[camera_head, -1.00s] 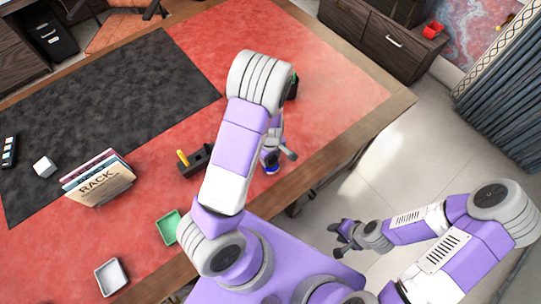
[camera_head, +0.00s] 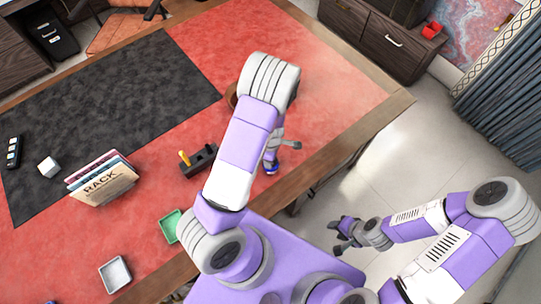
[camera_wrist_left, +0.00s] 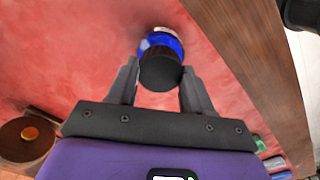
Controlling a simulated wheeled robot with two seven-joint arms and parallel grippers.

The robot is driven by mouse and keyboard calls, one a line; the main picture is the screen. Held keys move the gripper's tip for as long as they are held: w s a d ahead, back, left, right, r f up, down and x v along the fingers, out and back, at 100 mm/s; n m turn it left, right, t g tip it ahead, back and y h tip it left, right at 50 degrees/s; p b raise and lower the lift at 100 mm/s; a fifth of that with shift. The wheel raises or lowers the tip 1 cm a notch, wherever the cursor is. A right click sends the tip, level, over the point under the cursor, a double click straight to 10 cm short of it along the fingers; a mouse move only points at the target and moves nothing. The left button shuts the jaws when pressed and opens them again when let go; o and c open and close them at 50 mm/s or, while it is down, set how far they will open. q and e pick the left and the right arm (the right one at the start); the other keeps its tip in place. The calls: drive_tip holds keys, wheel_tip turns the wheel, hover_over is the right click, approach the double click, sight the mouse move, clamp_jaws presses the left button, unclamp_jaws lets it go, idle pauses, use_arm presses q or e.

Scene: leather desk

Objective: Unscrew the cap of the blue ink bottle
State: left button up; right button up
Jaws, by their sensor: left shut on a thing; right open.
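The blue ink bottle (camera_wrist_left: 163,42) shows in the left wrist view as blue glass beyond its black cap (camera_wrist_left: 160,72). In the head view a small blue part of the bottle (camera_head: 271,168) shows on the red desk near the front edge. My left gripper (camera_wrist_left: 159,74) is shut on the cap, one finger on each side. My left arm and gripper hide much of the bottle in the head view. My right gripper (camera_head: 339,236) is open and empty, over the floor beyond the desk edge.
A black holder with a yellow-topped item (camera_head: 198,161) stands left of the bottle. A folder rack (camera_head: 103,188), green tray (camera_head: 168,227), white tray (camera_head: 114,274) and white cube (camera_head: 47,167) lie further left. A brown round object (camera_wrist_left: 25,140) shows in the left wrist view.

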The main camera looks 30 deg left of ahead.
idle(0.3)
use_arm(q)
drive_tip(key=shift+s+n+p, duration=0.1)
drive_tip(key=shift+n+p, duration=0.45)
drive_tip(key=shift+n, duration=0.55)
drive_tip(key=shift+n+p, duration=0.3)
drive_tip(key=shift+n, duration=0.7)
drive_tip(key=shift+r+n+p, duration=0.1)
drive_tip(key=shift+n+p, duration=0.35)
drive_tip(key=shift+n, duration=0.35)
drive_tip(key=shift+n+p, duration=0.4)
drive_tip(key=shift+n, duration=0.8)
